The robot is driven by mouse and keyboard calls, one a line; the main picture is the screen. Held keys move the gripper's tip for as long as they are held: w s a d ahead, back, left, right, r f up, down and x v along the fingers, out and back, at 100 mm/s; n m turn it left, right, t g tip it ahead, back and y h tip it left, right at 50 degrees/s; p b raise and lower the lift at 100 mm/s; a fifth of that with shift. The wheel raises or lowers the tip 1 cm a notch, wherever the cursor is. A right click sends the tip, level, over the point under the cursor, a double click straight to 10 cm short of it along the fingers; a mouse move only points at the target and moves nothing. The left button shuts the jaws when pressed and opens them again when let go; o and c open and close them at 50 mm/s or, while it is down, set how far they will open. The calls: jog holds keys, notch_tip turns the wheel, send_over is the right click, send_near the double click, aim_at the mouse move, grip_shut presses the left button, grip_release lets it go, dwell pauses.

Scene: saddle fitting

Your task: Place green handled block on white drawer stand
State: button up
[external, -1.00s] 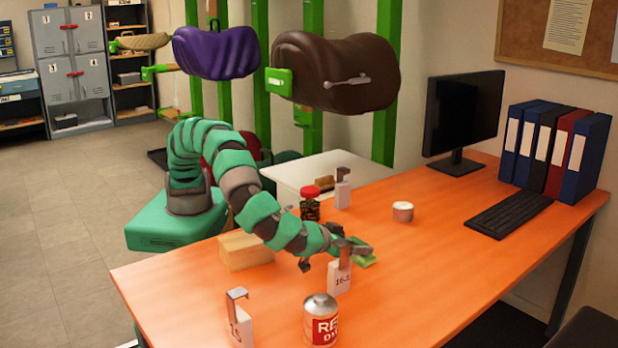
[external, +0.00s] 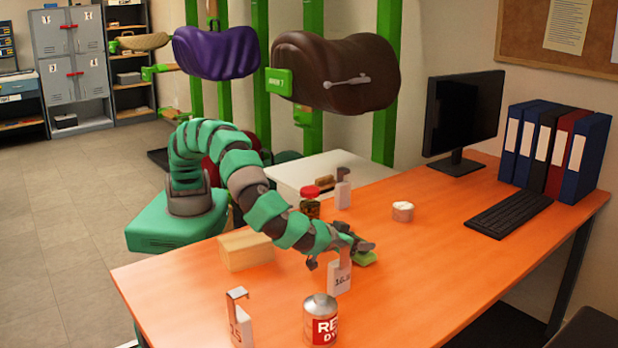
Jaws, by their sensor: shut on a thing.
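The green handled block (external: 365,258) lies low over the orange desk, just behind and right of a white hooked block marked 16.5 (external: 339,278). My gripper (external: 360,247) reaches down from the left and is shut on the green block at its top. The white hooked block partly hides the jaws and the green block. I cannot tell whether the green block still touches the desk. The white drawer stand (external: 292,178) is behind the desk's far left edge, with a brown brush-like thing (external: 325,183) at its near right.
On the desk are a wooden block (external: 245,250), a red-lidded jar (external: 310,205), another white hooked block (external: 343,192), a small round tin (external: 403,211), a red-labelled can (external: 321,320) and a hooked block (external: 239,318) in front. Monitor (external: 464,112) and keyboard (external: 509,213) stand right.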

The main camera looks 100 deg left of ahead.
notch_tip(320, 180, up, 9)
jog(key=p, duration=0.2)
jog(key=shift+r+p, duration=0.1)
jog(key=shift+p, duration=0.2)
jog(key=shift+w+a+r, duration=0.1)
jog(key=shift+a+r, duration=0.05)
jog(key=w+a+r+m+t+h+p, duration=0.1)
jog(key=w+a+r, duration=0.15)
jog(key=a, duration=0.55)
jog(key=w+a+r+m+t+h, duration=0.1)
jog(key=w+a+r, duration=0.15)
jog(key=a, duration=0.65)
jog(key=w+a+r+m+h+p, duration=0.1)
jog(key=w+a+r, duration=0.15)
jog(key=a, duration=0.55)
jog(key=s+a+r+m+t+h, duration=0.1)
jog(key=s+a+m+h, duration=0.4)
jog(key=m+h, duration=0.4)
jog(key=shift+s+a+r+t+h, duration=0.3)
jog(key=shift+s+a+r+h, duration=0.1)
jog(key=shift+h, duration=0.3)
